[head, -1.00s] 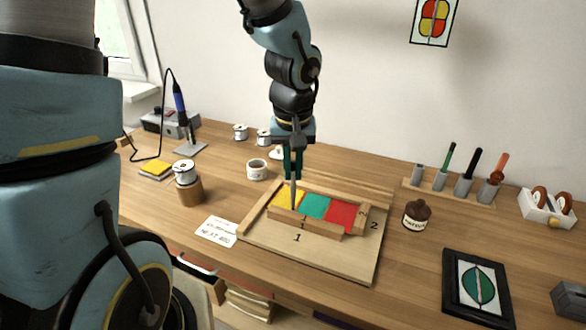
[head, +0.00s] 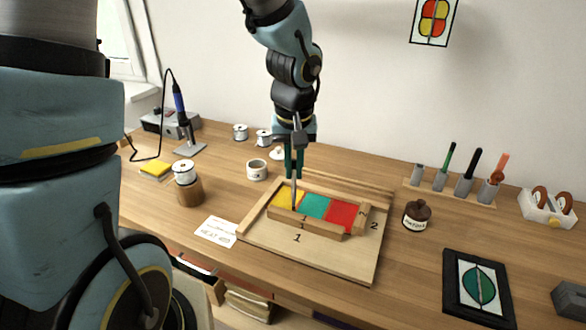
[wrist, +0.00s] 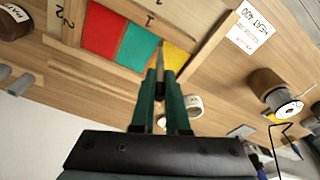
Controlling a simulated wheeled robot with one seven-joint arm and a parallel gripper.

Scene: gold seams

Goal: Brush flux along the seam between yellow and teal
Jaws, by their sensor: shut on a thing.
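The yellow glass (head: 286,197), teal glass (head: 314,206) and red glass (head: 341,215) lie side by side in a wooden frame on a light board (head: 330,261). My gripper (head: 293,174) is above the frame, shut on a thin, upright brush (head: 294,194). In the wrist view the brush (wrist: 160,60) points at the border between the teal glass (wrist: 138,46) and the yellow glass (wrist: 175,57). I cannot tell whether the tip touches, and no flux is discernible.
A dark bottle (head: 417,215) stands right of the board. A tool rack (head: 450,192) is behind it. A white jar (head: 257,170), a solder spool on a wooden stand (head: 188,188) and a soldering iron (head: 181,107) are to the left. A framed panel (head: 477,287) lies front right.

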